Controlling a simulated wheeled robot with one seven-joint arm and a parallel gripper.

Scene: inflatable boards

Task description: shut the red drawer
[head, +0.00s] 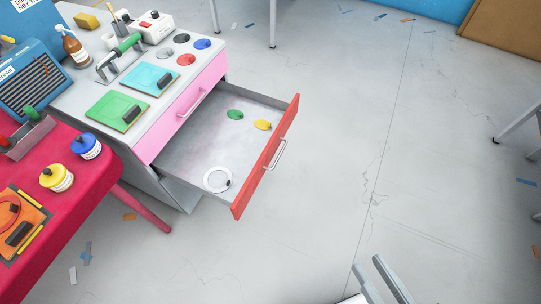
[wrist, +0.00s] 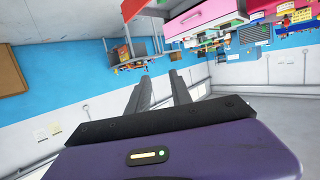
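The red drawer (head: 266,160) is pulled far out of the cabinet, below a shut pink drawer (head: 185,107). Its red front has a pale bar handle (head: 274,155). Inside lie a green disc (head: 235,115), a yellow disc (head: 262,125) and a white ring-like piece (head: 217,179). My gripper (head: 368,264) is at the bottom edge of the head view, right of and nearer than the drawer front, well apart from it. Its two fingers also show in the wrist view (wrist: 160,85), spread with nothing between them.
The cabinet top (head: 78,100) holds green and cyan boards, coloured discs, a green-handled tool and a bottle. A red table (head: 100,175) with paint pots stands at left. Grey floor (head: 330,190) lies clear between the drawer and my gripper. Table legs (head: 515,125) stand at far right.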

